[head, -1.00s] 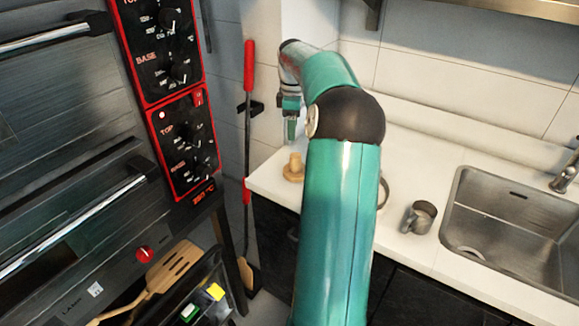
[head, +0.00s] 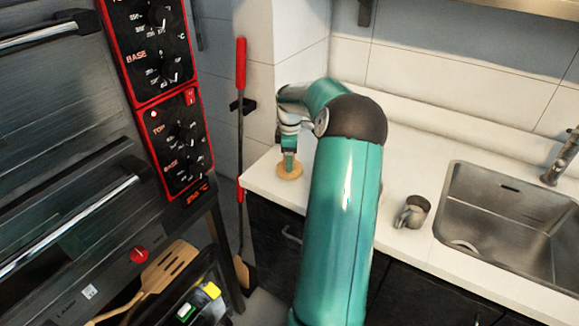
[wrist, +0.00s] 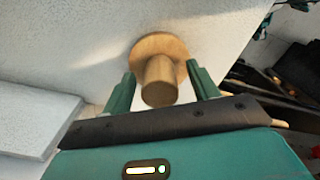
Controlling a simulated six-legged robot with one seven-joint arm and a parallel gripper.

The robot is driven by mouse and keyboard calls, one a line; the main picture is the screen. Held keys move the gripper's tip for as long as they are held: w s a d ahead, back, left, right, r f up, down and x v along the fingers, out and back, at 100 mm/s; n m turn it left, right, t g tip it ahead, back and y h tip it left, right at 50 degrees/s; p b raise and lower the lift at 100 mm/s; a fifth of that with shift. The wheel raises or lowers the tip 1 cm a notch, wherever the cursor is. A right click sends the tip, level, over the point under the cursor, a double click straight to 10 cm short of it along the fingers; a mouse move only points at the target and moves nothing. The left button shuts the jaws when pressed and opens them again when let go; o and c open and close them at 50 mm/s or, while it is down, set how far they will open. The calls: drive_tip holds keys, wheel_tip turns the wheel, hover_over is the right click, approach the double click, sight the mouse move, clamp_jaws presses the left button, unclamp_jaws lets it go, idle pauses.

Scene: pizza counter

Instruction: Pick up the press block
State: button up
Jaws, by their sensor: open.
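The press block (head: 290,171) is a light wooden piece with a round flat base and a narrower round handle. It stands upright near the left end of the white counter. In the wrist view the press block (wrist: 160,82) sits between the two green fingers of my gripper (wrist: 163,85), with the handle end towards me. Gaps show on both sides of the handle, so the fingers are open around it and not closed on it. In the head view my gripper (head: 288,163) is low over the block and hides most of its handle.
An oven (head: 60,150) with red-edged controls is at the left. A red-handled tool (head: 240,100) hangs by the counter's left end.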

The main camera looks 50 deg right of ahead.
drive_tip(key=shift+w+f, duration=0.15)
drive_tip(key=shift+f, duration=0.25)
drive_tip(key=c, duration=1.1)
drive_tip(key=shift+r, duration=0.15)
drive_tip(key=shift+r, duration=0.6)
wheel_tip(320, 180, up, 2)
drive_tip(key=shift+a+r, duration=0.1)
drive_tip(key=shift+r, duration=0.05)
drive_tip(key=s+a+r, duration=0.6)
drive_tip(key=a, duration=0.1)
drive_tip(key=s+a+r, duration=0.3)
drive_tip(key=shift+s+a+r, duration=0.1)
drive_tip(key=shift+a+r, duration=0.1)
drive_tip(key=shift+a, duration=0.1)
